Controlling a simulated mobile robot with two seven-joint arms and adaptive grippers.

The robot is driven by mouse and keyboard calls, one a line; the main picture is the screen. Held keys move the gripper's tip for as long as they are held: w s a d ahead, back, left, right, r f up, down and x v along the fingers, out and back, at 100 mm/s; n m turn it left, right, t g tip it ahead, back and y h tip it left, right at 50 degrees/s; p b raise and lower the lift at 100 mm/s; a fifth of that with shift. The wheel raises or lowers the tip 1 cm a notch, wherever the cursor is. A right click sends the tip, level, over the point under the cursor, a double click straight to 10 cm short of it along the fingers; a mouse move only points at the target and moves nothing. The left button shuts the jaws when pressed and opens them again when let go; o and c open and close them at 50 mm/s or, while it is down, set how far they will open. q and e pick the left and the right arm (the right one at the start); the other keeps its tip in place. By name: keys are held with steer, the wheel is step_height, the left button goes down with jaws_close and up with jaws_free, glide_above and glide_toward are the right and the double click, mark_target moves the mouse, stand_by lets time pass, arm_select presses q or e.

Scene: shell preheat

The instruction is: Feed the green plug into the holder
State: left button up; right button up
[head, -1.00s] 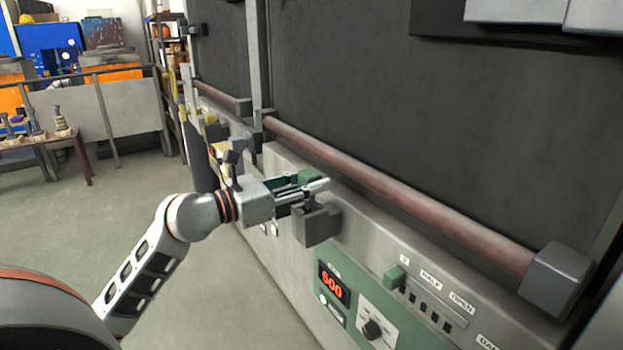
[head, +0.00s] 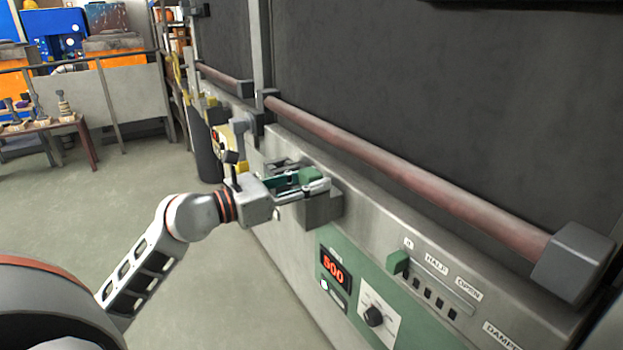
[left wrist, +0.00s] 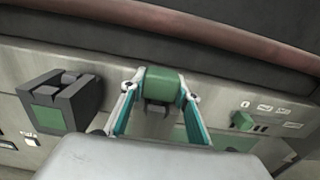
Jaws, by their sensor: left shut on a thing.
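My left gripper (head: 308,184) is shut on the green plug (head: 311,174). In the left wrist view the green plug (left wrist: 162,82) sits between the two fingertips (left wrist: 163,94), with a dark grey forked part (left wrist: 156,108) below it. My right gripper is not in view.
A grey notched block with a green face (left wrist: 60,105) stands to the left in the left wrist view. A reddish rail (head: 400,180) runs above the panel. A red display (head: 334,270), a knob (head: 374,316) and a green slider (head: 397,262) are to the right.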

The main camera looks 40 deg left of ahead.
arm_select(q)
steer(key=o, duration=1.2)
steer(key=shift+s, duration=0.1)
steer(key=v, duration=1.2)
